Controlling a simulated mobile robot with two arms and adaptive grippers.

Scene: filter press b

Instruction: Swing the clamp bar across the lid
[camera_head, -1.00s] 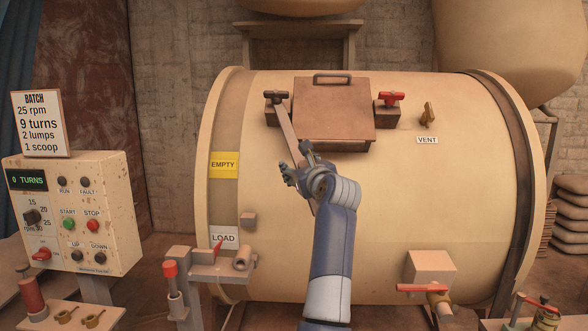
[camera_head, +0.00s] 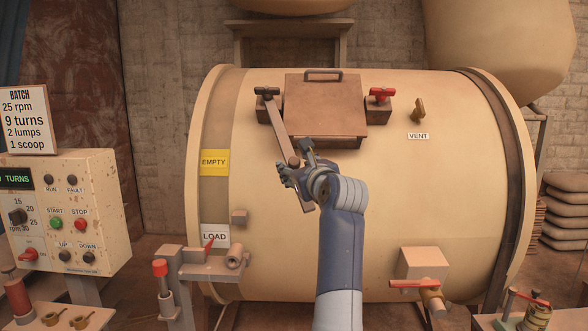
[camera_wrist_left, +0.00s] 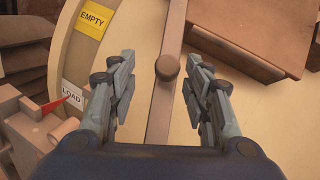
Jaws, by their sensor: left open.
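The clamp bar (camera_head: 276,129) is a long tan strip with a dark pivot knob at its top, left of the lid. It slants down and slightly right, clear of the lid face. The brown lid (camera_head: 325,105) with a grey handle sits shut on the drum. My left gripper (camera_head: 292,172) is at the bar's lower part. In the left wrist view, the open fingers (camera_wrist_left: 158,95) stand either side of the clamp bar (camera_wrist_left: 160,120) and its round knob (camera_wrist_left: 167,67), with gaps on both sides. The right gripper is not in view.
A control box (camera_head: 70,215) stands at left. A bracket with a red lever (camera_head: 208,255) sits low left of the drum.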

